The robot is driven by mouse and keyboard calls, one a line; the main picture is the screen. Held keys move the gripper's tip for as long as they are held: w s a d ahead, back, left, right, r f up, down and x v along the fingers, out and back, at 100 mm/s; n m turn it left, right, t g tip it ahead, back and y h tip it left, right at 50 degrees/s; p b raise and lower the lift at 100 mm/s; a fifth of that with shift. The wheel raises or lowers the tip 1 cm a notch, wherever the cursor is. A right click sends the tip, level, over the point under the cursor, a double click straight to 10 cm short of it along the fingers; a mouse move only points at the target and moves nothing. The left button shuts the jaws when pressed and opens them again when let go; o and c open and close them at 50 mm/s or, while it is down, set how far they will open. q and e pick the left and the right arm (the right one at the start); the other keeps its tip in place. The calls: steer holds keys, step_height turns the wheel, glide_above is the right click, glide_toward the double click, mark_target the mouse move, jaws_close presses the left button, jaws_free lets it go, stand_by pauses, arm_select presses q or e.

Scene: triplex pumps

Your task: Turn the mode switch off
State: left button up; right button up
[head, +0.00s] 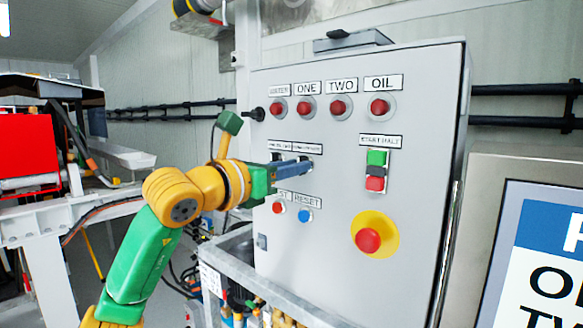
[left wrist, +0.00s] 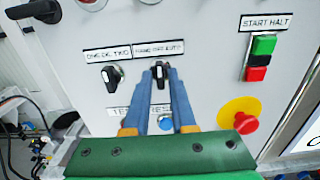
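The mode switch (left wrist: 160,75), a small black knob, sits on the grey cabinet face under a label that seems to read HAND OFF AUTO (left wrist: 159,48). Its handle looks close to upright in the left wrist view. My left gripper (left wrist: 161,72) has its two blue fingertips on either side of this knob, pointing at the panel; a narrow gap seems to show, and contact cannot be made out. In the head view my left gripper (head: 308,166) largely hides the switch. My right gripper is not in view.
A second black selector knob (left wrist: 113,78) sits close left of the fingers. A blue button (head: 305,216) and a red button (head: 278,207) lie below. The start/halt buttons (head: 376,170) and the red emergency stop (head: 368,240) on yellow are to the right.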

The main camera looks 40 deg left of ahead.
arm_select(q)
steer(key=shift+o, duration=0.9)
steer(key=shift+f, duration=0.1)
steer(key=s+b, duration=0.2)
steer(key=s, duration=0.5)
steer(key=shift+a+b, duration=0.3)
steer(key=shift+b, duration=0.05)
